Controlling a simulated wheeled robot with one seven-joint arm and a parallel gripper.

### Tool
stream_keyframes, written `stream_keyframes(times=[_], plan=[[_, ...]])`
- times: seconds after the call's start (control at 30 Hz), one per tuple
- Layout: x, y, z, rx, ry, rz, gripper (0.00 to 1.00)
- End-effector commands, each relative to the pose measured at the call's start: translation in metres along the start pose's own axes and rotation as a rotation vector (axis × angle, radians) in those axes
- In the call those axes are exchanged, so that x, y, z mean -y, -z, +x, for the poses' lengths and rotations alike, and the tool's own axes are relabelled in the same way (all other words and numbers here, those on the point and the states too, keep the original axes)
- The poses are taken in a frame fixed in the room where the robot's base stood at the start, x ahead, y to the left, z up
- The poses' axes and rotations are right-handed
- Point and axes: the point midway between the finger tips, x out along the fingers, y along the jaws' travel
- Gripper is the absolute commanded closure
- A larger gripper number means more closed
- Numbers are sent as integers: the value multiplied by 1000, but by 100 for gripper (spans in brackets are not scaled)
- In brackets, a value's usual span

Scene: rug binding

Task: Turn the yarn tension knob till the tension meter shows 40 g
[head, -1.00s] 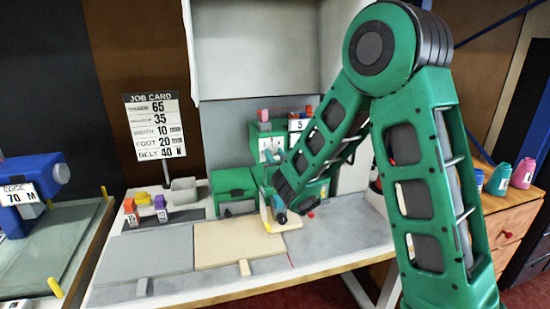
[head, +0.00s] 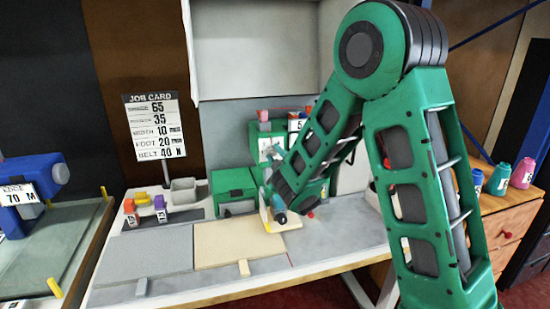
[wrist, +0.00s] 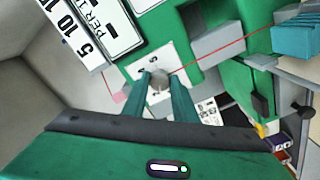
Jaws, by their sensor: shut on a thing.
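In the wrist view my gripper (wrist: 160,82) is shut on a small grey knob (wrist: 158,75) in front of a white plate (wrist: 175,60) with small figures. The fingers hide part of the knob and plate, and I cannot read its setting. In the head view the green machine (head: 256,136) stands at the back of the bench, with white dial faces (head: 270,149) too small to read. I cannot tell which dial is the tension meter.
A red yarn (wrist: 220,50) runs from near the knob to the upper right. White cards (wrist: 105,30) with figures are close by at upper left.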

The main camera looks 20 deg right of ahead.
Motion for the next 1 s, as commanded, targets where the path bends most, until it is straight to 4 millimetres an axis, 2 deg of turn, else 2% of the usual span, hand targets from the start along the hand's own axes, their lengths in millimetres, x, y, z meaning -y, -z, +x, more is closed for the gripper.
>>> stream_keyframes(times=[0.5, 0.73, 1.0], plan=[[1, -4, -1, 7, 6, -450, 97], [1, -4, -1, 7, 7, -575, 97], [1, -4, -2, 7, 9, -642, 97]])
